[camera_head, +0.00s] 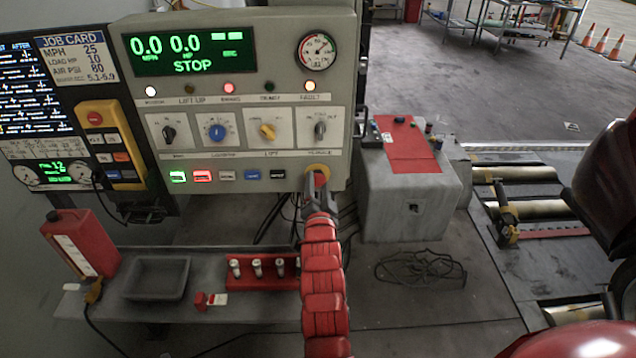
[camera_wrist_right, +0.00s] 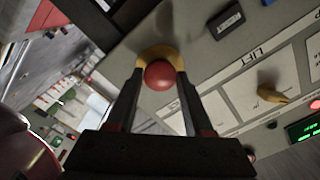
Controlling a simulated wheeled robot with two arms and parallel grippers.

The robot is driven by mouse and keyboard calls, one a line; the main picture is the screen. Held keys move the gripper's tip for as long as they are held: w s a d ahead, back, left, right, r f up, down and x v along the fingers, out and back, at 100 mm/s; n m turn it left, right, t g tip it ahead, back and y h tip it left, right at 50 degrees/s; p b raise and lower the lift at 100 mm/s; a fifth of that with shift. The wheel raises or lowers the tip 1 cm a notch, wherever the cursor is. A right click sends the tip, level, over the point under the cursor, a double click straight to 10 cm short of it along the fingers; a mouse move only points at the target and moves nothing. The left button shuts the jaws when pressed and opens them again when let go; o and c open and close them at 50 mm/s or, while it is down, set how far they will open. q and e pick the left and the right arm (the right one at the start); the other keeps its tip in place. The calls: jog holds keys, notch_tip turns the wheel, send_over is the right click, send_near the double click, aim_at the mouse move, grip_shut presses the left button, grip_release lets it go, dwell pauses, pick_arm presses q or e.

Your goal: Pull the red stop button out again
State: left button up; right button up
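The red stop button (camera_head: 319,179) sits in a yellow collar (camera_head: 318,168) at the lower right of the control panel. In the right wrist view the round red button (camera_wrist_right: 158,75) and its yellow ring (camera_wrist_right: 172,54) show clearly. My right gripper (camera_head: 319,197) reaches up to it from below. In the wrist view its two dark fingers (camera_wrist_right: 160,78) stand apart, one on each side of the button; firm contact does not show. The panel display (camera_head: 190,54) reads STOP and 0.0. My left gripper is not in view.
Knobs (camera_head: 217,131) and a row of small push buttons (camera_head: 203,176) lie left of the stop button. Below are a bench with a grey tray (camera_head: 157,296), a red rack (camera_head: 250,284) and a red canister (camera_head: 80,245). A grey box with a red top (camera_head: 410,150) stands close right.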

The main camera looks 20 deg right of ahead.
grip_shut()
jog(key=shift+s+a, duration=0.1)
jog(key=shift+s, duration=0.15)
jog(key=shift+o, duration=1.3)
grip_release()
jog(key=shift+s, duration=0.1)
jog(key=o, duration=0.5)
jog(key=shift+c, duration=0.2)
